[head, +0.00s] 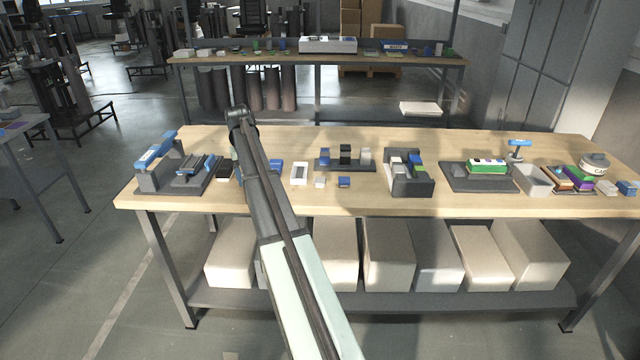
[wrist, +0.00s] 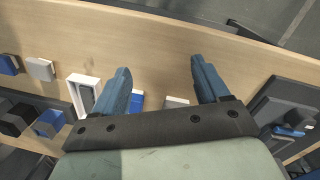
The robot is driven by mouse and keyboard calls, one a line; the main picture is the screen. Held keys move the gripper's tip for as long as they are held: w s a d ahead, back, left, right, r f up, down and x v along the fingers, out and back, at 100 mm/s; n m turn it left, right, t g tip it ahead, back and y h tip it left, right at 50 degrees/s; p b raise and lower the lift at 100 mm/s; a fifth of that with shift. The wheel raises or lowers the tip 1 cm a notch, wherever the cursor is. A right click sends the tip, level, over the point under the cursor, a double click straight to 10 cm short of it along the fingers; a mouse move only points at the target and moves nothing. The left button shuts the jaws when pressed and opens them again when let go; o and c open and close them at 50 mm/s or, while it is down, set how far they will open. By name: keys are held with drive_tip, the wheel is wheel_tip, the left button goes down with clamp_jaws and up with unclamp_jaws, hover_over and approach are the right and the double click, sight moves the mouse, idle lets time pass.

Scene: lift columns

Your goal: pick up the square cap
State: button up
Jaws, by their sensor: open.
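My gripper (wrist: 160,66) is open and empty above the table in the wrist view, its two blue fingers apart. In the head view my arm mostly hides it. Several small blocky pieces could be the square cap, and I cannot tell which. A pale square piece (head: 320,182) lies near a blue square piece (head: 344,182); in the wrist view the pale one (wrist: 40,68) and the blue one (wrist: 9,65) are left of the fingers. Another pale piece (wrist: 175,102) and a blue-and-white piece (wrist: 137,101) show between the fingers, partly hidden by the gripper.
A white open box (head: 300,173) stands beside the pale square piece. Behind is a dark rack (head: 345,166) with blocks. A grey fixture (head: 150,182) is at left, a dark holder (head: 411,187) at right. The wooden table's (head: 480,205) front strip is clear.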

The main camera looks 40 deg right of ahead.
drive_tip(key=s+d+r+m, duration=0.2)
drive_tip(key=s+d+r, duration=0.1)
drive_tip(key=d, duration=0.4)
drive_tip(key=s+d+r+m, duration=0.1)
drive_tip(key=s+d+r, duration=0.1)
drive_tip(key=s+d, duration=0.35)
drive_tip(key=s+d+r+m, duration=0.2)
drive_tip(key=d+r, duration=0.1)
drive_tip(key=d, duration=0.6)
hover_over(320, 180)
drive_tip(key=shift+t+y, duration=0.3)
drive_tip(key=shift+t, duration=0.1)
drive_tip(key=f, duration=0.8)
drive_tip(key=shift+s+d+f, duration=0.2)
drive_tip(key=shift+d+f, duration=0.15)
drive_tip(key=shift+f, duration=0.05)
drive_tip(key=shift+w+a+f, duration=0.15)
drive_tip(key=shift+f, duration=1.2)
drive_tip(key=shift+w+a+f, duration=0.15)
drive_tip(key=shift+f, duration=1.15)
drive_tip(key=shift+c, duration=0.2)
drive_tip(key=c, duration=1.1)
